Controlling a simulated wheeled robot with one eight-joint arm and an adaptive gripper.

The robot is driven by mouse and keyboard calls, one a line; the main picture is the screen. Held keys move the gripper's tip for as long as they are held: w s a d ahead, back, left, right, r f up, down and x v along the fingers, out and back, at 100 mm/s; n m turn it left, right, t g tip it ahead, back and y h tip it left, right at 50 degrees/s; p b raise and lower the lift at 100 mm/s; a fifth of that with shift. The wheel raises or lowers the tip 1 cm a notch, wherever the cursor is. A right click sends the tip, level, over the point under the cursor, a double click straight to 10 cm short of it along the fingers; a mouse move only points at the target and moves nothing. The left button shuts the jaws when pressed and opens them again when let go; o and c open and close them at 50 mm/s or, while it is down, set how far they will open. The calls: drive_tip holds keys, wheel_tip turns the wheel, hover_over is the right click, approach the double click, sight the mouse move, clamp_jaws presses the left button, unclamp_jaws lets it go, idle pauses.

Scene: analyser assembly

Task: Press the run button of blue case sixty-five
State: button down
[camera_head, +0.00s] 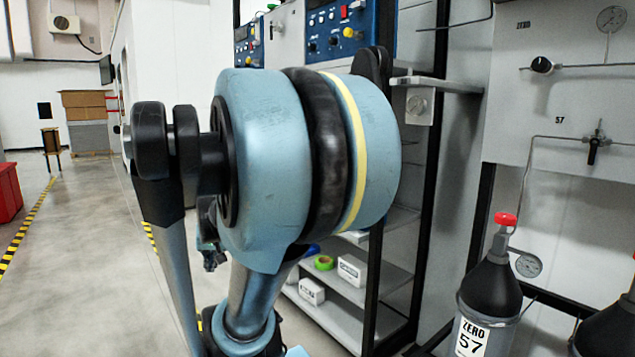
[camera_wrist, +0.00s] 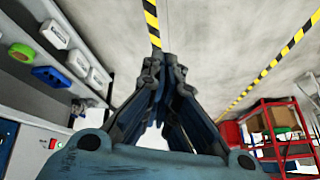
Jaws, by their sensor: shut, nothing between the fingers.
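Two blue-fronted cases show at the top of the head view, a smaller one (camera_head: 249,50) on the left and a larger one (camera_head: 324,38) on the right. Both carry small knobs and buttons, and my arm hides part of the area below them. No case number is readable, so I cannot tell which is sixty-five or which control is its run button. In the wrist view my gripper (camera_wrist: 160,64) is shut and empty, above the floor and apart from the cases. A pale panel with a red button (camera_wrist: 54,143) shows at lower left there.
Shelves (camera_head: 345,318) hold white boxes and green tape (camera_head: 324,262). A cylinder marked ZERO 57 (camera_head: 488,292) stands at right, below a wall panel with valves and gauges. A red rack (camera_wrist: 270,132) stands right in the wrist view. The floor (camera_head: 85,270) at left is open.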

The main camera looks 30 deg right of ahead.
drive_tip(key=w+d+r+m+t+h, duration=0.2)
drive_tip(key=w+d+r+m+t, duration=0.25)
drive_tip(key=w+d, duration=0.6)
drive_tip(key=w+d+r+m+t+h, duration=0.25)
drive_tip(key=w+d+r, duration=0.4)
drive_tip(key=w, duration=0.65)
drive_tip(key=w+d+m+t+h, duration=0.2)
drive_tip(key=d+m+h, duration=0.7)
drive_tip(key=d, duration=1.7)
drive_tip(key=shift+w+d+m+t, duration=0.3)
drive_tip(key=shift+w+m, duration=0.2)
drive_tip(key=shift+w, duration=0.2)
drive_tip(key=d, duration=0.8)
drive_tip(key=shift+w+d, duration=0.35)
drive_tip(key=shift+d, duration=0.05)
drive_tip(key=shift+d, duration=0.15)
